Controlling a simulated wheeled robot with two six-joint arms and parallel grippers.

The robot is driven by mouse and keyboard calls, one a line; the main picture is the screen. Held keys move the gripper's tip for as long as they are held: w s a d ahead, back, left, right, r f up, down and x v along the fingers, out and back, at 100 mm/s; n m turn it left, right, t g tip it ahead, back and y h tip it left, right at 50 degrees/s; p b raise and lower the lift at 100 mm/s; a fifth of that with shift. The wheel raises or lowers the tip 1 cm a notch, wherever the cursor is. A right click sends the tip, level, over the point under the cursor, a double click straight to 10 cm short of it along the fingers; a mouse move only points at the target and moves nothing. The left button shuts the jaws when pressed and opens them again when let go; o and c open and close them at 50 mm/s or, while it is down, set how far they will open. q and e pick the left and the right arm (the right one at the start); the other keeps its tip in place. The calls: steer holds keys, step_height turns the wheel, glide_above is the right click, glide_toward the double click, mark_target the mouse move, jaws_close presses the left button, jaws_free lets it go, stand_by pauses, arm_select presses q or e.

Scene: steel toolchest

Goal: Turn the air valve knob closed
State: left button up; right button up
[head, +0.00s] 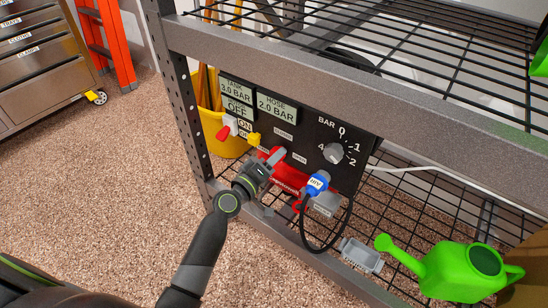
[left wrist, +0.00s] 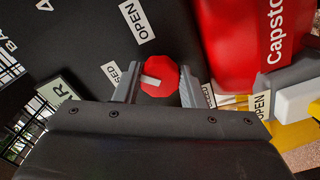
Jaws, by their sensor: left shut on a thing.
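The air valve knob (left wrist: 161,77) is red and many-sided, with a white pointer mark toward its left side in the left wrist view. The mark points roughly toward a partly covered label ending in "SED" (left wrist: 110,73); an "OPEN" label (left wrist: 137,21) is above. My left gripper (head: 270,157) is at the black panel (head: 300,140) in the head view. Its fingers (left wrist: 160,88) are on both sides of the knob and shut on it. In the head view the gripper mostly hides the knob. My right gripper is not in view.
A grey dial (head: 333,153), a blue-tagged hose (head: 317,184) and a green watering can (head: 460,272) are to the right. The shelf's front rail (head: 300,75) runs above.

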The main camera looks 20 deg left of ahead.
arm_select(q)
steer(key=n+p, duration=0.2)
steer(key=n, duration=0.6)
steer(key=shift+r+n, duration=0.1)
steer(key=shift+n, duration=0.2)
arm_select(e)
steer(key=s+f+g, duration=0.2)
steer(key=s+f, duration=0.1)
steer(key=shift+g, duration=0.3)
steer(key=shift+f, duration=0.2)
arm_select(q)
steer(key=o, duration=1)
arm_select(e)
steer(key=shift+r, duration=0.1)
